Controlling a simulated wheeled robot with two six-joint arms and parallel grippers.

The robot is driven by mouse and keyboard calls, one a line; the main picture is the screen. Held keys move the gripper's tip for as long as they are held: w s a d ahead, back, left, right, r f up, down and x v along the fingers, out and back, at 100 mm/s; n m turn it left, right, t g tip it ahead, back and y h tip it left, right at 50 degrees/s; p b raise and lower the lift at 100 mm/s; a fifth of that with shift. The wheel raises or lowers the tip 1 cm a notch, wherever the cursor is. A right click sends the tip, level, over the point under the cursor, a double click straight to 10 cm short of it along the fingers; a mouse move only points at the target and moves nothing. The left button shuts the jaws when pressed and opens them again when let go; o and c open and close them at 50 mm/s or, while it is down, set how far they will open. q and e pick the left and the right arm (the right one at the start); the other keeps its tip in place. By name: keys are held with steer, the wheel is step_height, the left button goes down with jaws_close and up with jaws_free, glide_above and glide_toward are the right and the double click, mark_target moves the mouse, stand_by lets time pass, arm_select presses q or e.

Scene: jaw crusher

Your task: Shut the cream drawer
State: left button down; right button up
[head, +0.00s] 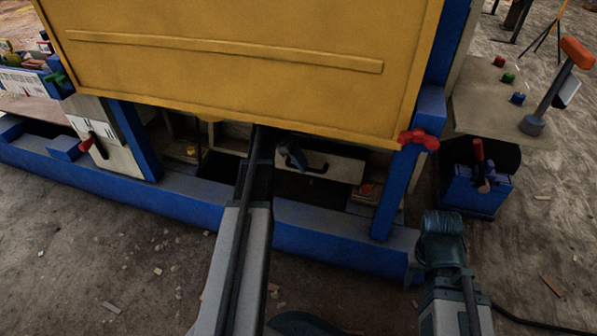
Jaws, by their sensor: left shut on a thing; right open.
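The cream drawer (342,168) shows its front and dark handle (318,168) below the yellow panel, inside the blue frame. Its top and rear are hidden by the panel, so how far it stands out is hard to tell. My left arm reaches in from the bottom middle. My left gripper (291,156) is at the left part of the drawer front, shut on what looks like the handle; the contact is small and dark. My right gripper (440,236) is at the lower right, outside the frame, away from the drawer. It is open, though its fingertips are hard to make out.
The large yellow panel (240,65) overhangs the drawer. A blue beam (320,222) runs below it, and a blue post (406,175) with a red knob (418,139) stands right. A blue box with a lever (475,192) is further right. Open ground lies in front.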

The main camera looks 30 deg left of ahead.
mark_target(306, 154)
arm_select(q)
steer(key=w, duration=0.2)
steer(key=w+a, duration=0.1)
steer(key=w, duration=0.1)
steer(key=shift+w+a, duration=0.1)
steer(key=shift+w, duration=0.1)
steer(key=c, duration=0.8)
jaws_free()
steer(key=shift+s, duration=0.1)
steer(key=p+v, duration=0.5)
steer(key=shift+r, duration=0.35)
steer(key=s+a, duration=0.2)
steer(key=a, duration=0.1)
steer(key=s+a, duration=0.2)
steer(key=a, duration=0.1)
steer(key=s+a, duration=0.3)
steer(key=shift+s+a+f, duration=0.1)
steer(key=shift+a+f, duration=0.15)
steer(key=shift+f, duration=0.1)
